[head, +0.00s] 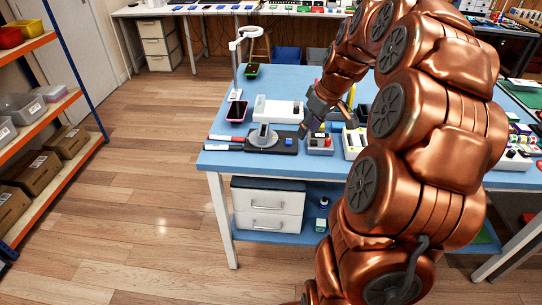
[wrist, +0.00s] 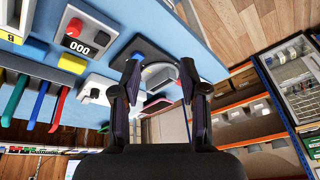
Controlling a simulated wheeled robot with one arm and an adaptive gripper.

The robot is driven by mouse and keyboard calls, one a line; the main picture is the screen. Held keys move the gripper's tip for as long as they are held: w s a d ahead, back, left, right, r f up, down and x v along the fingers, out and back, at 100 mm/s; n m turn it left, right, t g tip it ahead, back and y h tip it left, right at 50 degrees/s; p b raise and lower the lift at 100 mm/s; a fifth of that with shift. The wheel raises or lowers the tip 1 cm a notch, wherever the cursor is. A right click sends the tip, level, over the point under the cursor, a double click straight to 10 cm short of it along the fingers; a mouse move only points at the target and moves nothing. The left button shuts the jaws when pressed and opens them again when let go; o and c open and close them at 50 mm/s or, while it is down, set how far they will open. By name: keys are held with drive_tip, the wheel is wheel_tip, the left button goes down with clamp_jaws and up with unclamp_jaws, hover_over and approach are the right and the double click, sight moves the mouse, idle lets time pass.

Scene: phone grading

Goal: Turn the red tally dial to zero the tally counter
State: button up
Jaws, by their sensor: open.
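The tally counter (wrist: 88,30) is a light grey box at the upper left of the wrist view. Its black display seems to read 000. The red tally dial (wrist: 74,27) sits on its top beside the display. In the head view the counter (head: 320,145) stands near the front edge of the blue table. My gripper (wrist: 160,72) is open and empty, its two dark fingers apart, to the right of the counter in the wrist view. In the head view my gripper (head: 304,131) hangs just above and left of the counter; its fingertips are small and partly unclear.
A black base with a round grey stand (head: 263,137) lies left of the counter. A white box (head: 279,108) stands behind it. A pink-edged phone (head: 237,111) lies at the table's left. In the wrist view a yellow block (wrist: 72,63) and a blue one (wrist: 37,46) are beside the counter.

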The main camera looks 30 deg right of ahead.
drive_tip(key=s+a+r+g+p, duration=0.1)
drive_tip(key=s+a, duration=0.3)
drive_tip(key=a, duration=0.4)
drive_tip(key=s+a+r+g+p, duration=0.1)
drive_tip(key=s+a+r+p, duration=0.1)
drive_tip(key=a, duration=0.7)
drive_tip(key=shift+s, duration=0.9)
drive_tip(key=s+a+m+g+p, duration=0.1)
drive_tip(key=s+a, duration=0.3)
drive_tip(key=s, duration=0.5)
drive_tip(key=s+a+g+h+p, duration=0.1)
drive_tip(key=s+a, duration=0.4)
drive_tip(key=s, duration=0.5)
drive_tip(key=shift+r+m+g+h+p, duration=0.15)
drive_tip(key=shift+m+g+h+p, duration=0.35)
drive_tip(key=shift+p, duration=0.65)
drive_tip(key=shift+s+d, duration=0.1)
drive_tip(key=shift+d, duration=0.1)
